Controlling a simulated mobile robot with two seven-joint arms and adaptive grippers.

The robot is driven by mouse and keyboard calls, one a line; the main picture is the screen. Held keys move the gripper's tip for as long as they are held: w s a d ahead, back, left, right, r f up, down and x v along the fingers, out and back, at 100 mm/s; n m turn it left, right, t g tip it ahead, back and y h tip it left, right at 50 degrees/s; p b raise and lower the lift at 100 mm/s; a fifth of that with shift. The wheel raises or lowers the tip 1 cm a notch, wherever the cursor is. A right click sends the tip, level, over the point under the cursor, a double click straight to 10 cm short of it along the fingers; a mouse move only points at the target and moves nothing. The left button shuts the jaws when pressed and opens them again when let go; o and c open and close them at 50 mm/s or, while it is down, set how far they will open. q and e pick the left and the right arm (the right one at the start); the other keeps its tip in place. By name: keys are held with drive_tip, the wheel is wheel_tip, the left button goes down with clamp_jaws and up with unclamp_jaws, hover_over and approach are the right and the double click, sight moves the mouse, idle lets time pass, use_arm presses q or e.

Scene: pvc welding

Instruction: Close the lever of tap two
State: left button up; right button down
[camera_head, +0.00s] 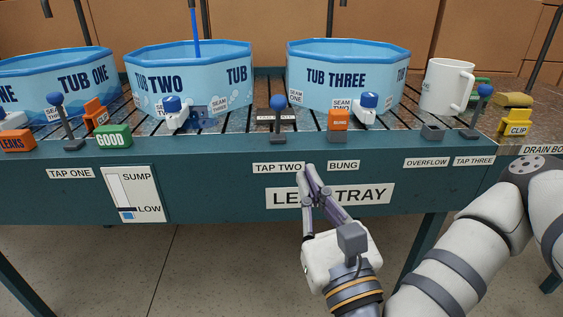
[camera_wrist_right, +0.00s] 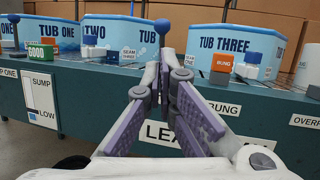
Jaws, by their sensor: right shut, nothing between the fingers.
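The tap two lever (camera_head: 278,102) is a dark stem with a blue ball on top. It rises from a dark base at the tray's front edge, above the TAP TWO label (camera_head: 277,167). It looks about upright in both views. In the wrist view its blue ball (camera_wrist_right: 162,26) shows just above and beyond my fingers, which hide its lower part. My right gripper (camera_head: 308,170) is shut and empty. It is in front of the tray's front panel, below and slightly right of the lever, apart from it. My left gripper is not in view.
Tub two (camera_head: 188,80) and tub three (camera_head: 345,75) stand behind the lever. An orange bung block (camera_head: 338,120) is close on its right. The tap one lever (camera_head: 62,118) and tap three lever (camera_head: 478,110) are farther off. A white mug (camera_head: 446,85) stands at right.

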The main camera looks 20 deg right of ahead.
drive_tip(key=p, duration=0.3)
approach(284, 107)
drive_tip(key=shift+m+h, duration=0.3)
drive_tip(key=shift+m, duration=0.1)
drive_tip(key=x, duration=0.7)
drive_tip(key=shift+a, duration=0.15)
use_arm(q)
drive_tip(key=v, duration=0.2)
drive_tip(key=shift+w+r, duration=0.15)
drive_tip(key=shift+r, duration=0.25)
use_arm(e)
drive_tip(key=shift+f, duration=0.1)
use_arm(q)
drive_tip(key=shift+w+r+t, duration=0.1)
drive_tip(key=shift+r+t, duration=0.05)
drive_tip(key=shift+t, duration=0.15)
